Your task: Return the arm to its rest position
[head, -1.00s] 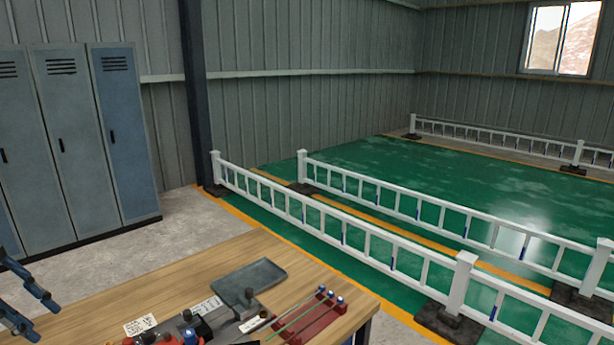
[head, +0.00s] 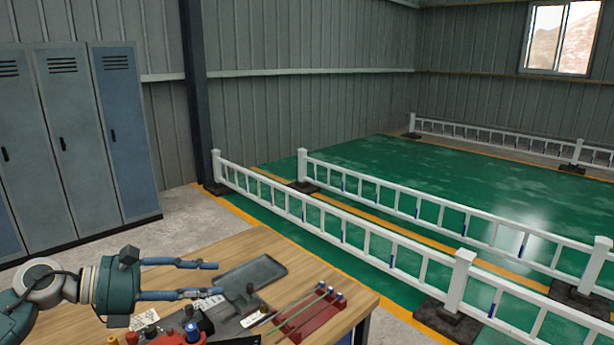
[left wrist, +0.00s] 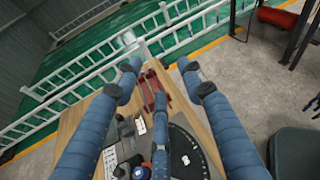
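My left gripper (head: 208,279) comes in from the left above the wooden workbench (head: 240,240). Its blue fingers are spread apart with nothing between them, pointing right. In the left wrist view the open fingers (left wrist: 160,80) reach out over the bench, apart from each other and empty.
The workbench holds a dark tray (head: 262,272), a red rack (head: 305,318) with slim tools, and cluttered small items near the front. A dark round disc (left wrist: 188,150) shows in the wrist view. Lockers (head: 75,140) stand left; white railings (head: 380,240) stand beyond.

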